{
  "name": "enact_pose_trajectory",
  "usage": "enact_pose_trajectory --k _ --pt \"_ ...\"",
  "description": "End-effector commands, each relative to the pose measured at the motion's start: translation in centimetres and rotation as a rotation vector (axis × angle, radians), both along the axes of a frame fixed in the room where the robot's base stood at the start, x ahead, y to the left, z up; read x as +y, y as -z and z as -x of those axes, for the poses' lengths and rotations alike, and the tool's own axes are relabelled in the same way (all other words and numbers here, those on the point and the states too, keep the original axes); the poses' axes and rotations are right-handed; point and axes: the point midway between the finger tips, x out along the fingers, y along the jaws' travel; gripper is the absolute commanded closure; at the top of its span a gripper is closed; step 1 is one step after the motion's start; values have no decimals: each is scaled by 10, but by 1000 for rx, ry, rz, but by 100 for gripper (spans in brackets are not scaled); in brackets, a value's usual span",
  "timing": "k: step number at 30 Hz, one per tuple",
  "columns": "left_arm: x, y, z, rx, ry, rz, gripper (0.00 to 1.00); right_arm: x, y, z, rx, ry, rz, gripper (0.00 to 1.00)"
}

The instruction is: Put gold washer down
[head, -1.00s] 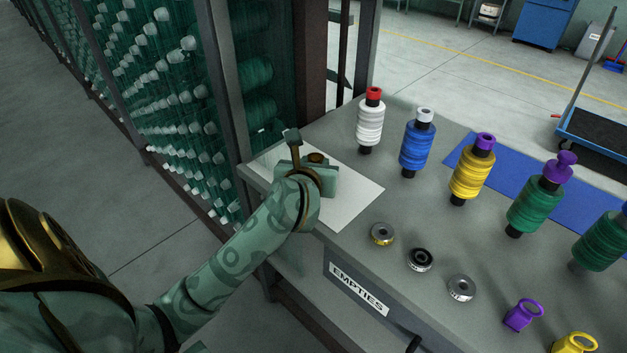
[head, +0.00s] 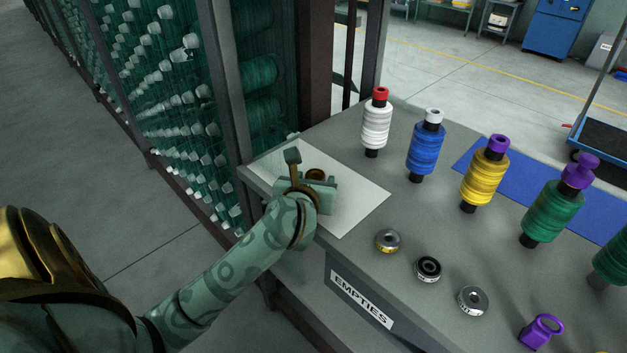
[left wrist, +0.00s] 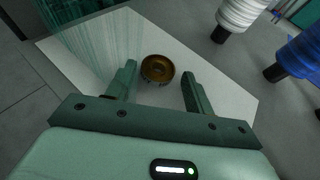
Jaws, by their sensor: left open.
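The gold washer (head: 316,175), a brownish-gold ring with a dark centre, appears to lie flat on the white sheet (head: 358,198) at the near left corner of the bench. In the left wrist view the washer (left wrist: 157,69) sits between the tips of my left gripper (left wrist: 158,74), with a gap on both sides. My left gripper (head: 311,181) is open, low over the sheet, and partly hides the washer in the head view. My right gripper is not in view.
White (head: 376,128), blue (head: 425,150), yellow (head: 484,178) and green (head: 544,212) thread spools stand right of the sheet. Several small ring-shaped parts, one with a yellow mark (head: 387,240), lie along the front. The netting rack (head: 150,95) rises close on the left.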

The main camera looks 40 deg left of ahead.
Motion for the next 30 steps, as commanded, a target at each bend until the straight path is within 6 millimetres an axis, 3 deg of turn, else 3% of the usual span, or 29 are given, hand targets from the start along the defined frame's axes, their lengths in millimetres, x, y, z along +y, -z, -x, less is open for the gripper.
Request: enact_pose_trajectory --k 5,12,18,30 --pt "-8 -13 14 -2 2 1 47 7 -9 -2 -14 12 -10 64" --pt "-34 -36 61 -3 2 2 47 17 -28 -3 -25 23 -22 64" --pt "-49 -46 89 -1 1 1 47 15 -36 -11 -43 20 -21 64" --pt "-54 -48 97 0 0 0 47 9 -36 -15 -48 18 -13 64"
